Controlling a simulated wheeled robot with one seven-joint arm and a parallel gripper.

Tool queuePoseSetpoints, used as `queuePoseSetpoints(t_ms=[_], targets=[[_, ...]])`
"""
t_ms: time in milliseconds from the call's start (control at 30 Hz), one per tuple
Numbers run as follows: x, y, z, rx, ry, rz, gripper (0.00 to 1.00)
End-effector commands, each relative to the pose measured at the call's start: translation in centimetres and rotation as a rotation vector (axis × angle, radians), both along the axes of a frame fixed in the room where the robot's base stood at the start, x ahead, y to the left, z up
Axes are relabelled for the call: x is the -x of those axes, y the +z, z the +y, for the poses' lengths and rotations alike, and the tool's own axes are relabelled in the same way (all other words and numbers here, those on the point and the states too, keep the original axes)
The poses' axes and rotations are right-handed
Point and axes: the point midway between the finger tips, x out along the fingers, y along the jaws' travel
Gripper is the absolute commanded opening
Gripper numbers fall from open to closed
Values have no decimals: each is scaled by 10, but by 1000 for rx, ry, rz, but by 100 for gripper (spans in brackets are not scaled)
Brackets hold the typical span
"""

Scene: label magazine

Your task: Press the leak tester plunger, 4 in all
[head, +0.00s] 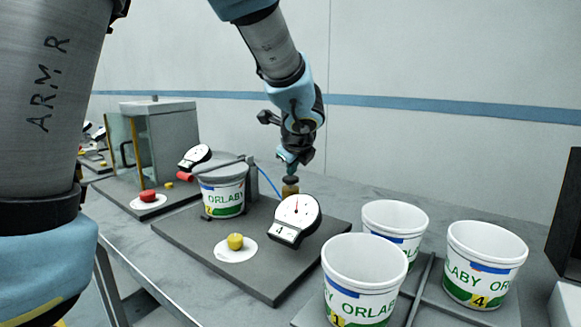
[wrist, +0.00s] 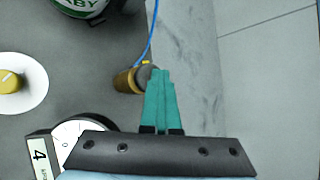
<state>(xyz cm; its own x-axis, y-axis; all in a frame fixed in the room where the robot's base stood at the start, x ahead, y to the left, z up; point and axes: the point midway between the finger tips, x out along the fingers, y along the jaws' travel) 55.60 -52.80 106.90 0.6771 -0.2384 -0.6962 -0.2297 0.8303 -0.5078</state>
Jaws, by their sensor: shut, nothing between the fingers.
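The leak tester plunger (head: 290,187) is a short brass-coloured cylinder with a dark cap, standing at the back of the tester plate behind the round gauge (head: 297,214). It also shows in the wrist view (wrist: 127,82), with a blue hose near it. The gauge's small display reads 4. My gripper (head: 290,165) is shut and empty, pointing down just above the plunger. In the wrist view its green fingertips (wrist: 158,74) lie together, at the right side of the cap. I cannot tell whether they touch it. A white ORLABY tub (head: 222,195) sits under the tester's grey lid.
A yellow knob (head: 235,241) on a white disc is at the plate's front. Several white tubs, including one at front (head: 362,280), stand at the right. A second station with a red knob (head: 148,196) and grey cabinet (head: 160,140) is at left. The wall is behind.

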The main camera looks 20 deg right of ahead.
Motion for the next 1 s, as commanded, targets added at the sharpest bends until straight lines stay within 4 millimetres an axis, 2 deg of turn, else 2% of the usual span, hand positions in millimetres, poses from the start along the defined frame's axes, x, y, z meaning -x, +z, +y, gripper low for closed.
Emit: queuePoseSetpoints(t_ms=[367,1000], targets=[[1,0,1,-3,0,2,0],[0,37,0,-1,1,2,0]])
